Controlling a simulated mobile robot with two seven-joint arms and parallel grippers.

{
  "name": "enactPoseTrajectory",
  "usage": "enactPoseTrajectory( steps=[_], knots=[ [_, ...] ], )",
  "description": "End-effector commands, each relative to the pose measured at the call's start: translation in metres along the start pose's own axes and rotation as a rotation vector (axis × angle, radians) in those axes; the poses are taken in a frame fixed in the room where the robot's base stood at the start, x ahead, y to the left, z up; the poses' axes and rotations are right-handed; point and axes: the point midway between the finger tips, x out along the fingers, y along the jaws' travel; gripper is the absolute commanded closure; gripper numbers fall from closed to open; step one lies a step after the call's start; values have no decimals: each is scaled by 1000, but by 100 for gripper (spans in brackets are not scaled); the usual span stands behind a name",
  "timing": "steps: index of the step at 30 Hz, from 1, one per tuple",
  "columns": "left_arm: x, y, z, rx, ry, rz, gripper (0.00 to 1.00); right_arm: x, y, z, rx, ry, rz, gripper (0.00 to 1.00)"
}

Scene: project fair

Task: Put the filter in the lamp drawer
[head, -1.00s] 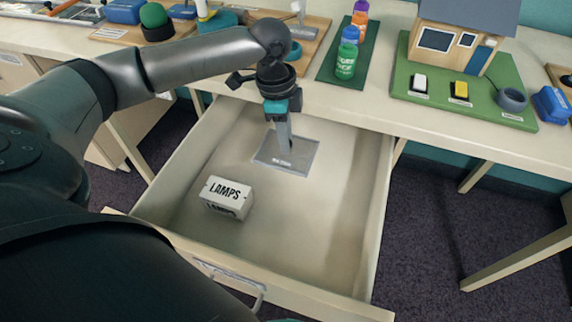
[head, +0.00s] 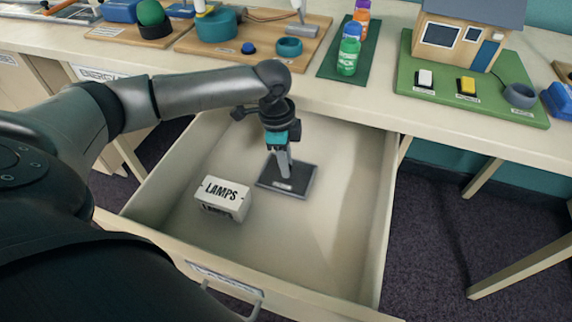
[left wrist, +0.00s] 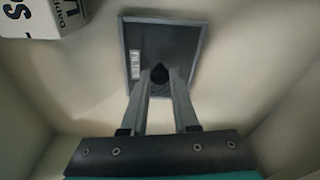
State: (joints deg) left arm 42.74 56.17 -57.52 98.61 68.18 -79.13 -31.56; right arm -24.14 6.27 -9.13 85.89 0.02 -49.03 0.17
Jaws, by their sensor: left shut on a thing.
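The filter (head: 298,188) is a flat dark square panel with a grey rim and a small label. It is inside the open lamp drawer (head: 330,235), right of the white LAMPS box. My left gripper (head: 284,172) points down and is shut on the filter's small black knob. The left wrist view shows both fingers (left wrist: 160,82) closing on that knob, with the filter (left wrist: 165,45) beyond them. The filter is low, close to the drawer floor; I cannot tell whether it touches. My right gripper is not in view.
The white LAMPS box (head: 223,198) stands in the drawer's left part; the drawer floor is clear to the right. The tabletop (head: 330,88) edge is just behind my left wrist. A model house (head: 465,40) and several bottles (head: 348,57) stand on the table.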

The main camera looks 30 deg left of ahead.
Motion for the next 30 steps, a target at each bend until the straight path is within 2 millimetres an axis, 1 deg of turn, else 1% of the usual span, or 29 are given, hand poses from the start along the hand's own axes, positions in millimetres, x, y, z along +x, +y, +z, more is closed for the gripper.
enactPoseTrajectory(
  steps=[3, 14, 15, 21, 22, 23, 30],
  knots=[
    [5, 0, 0, 0, 1, -1, 100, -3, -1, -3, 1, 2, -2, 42],
    [6, 0, 0, 0, 1, 0, 100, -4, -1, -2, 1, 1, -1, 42],
    [6, 0, 0, 0, 1, -1, 68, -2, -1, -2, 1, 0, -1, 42],
    [6, 0, 0, 0, 1, -1, 46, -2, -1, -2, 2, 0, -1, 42],
    [6, 0, 0, 0, 1, -1, 43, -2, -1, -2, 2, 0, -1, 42],
    [6, 0, 0, 0, 1, -1, 42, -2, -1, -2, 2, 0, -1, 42],
    [6, 0, 0, 1, 1, -1, 42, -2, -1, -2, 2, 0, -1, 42]
  ],
)
